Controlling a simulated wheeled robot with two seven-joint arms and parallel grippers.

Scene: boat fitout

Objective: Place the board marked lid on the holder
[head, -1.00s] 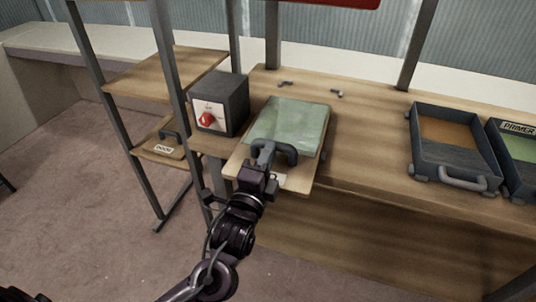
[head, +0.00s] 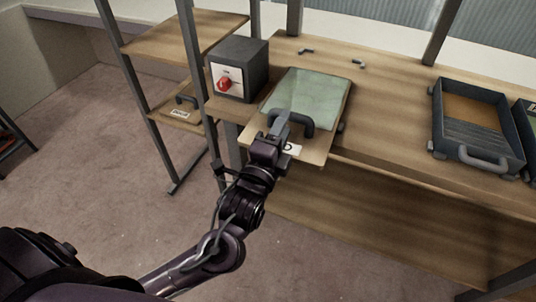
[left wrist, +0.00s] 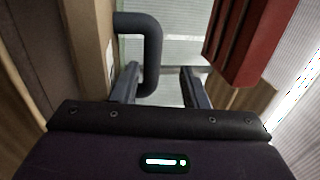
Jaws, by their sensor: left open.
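A wooden board (head: 257,127) with a dark U-shaped handle (head: 308,126) lies at the front left edge of the workbench. A white label on it is partly hidden by my gripper; only its last letter shows, like a D. A pale green panel (head: 306,98) lies on or behind the board; I cannot tell if it is part of it. My left gripper (head: 281,126) is open at the handle. In the left wrist view its fingers (left wrist: 160,86) stand apart, with the handle (left wrist: 152,50) close to the left finger. I cannot make out which part is the holder.
A dark box with a red knob (head: 237,68) stands just left of the board. A shelf rack with another labelled, handled board (head: 177,112) is at the left. A dark tray (head: 478,125) is at the right. Bench between is mostly clear. A red block (left wrist: 245,40) shows in the wrist view.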

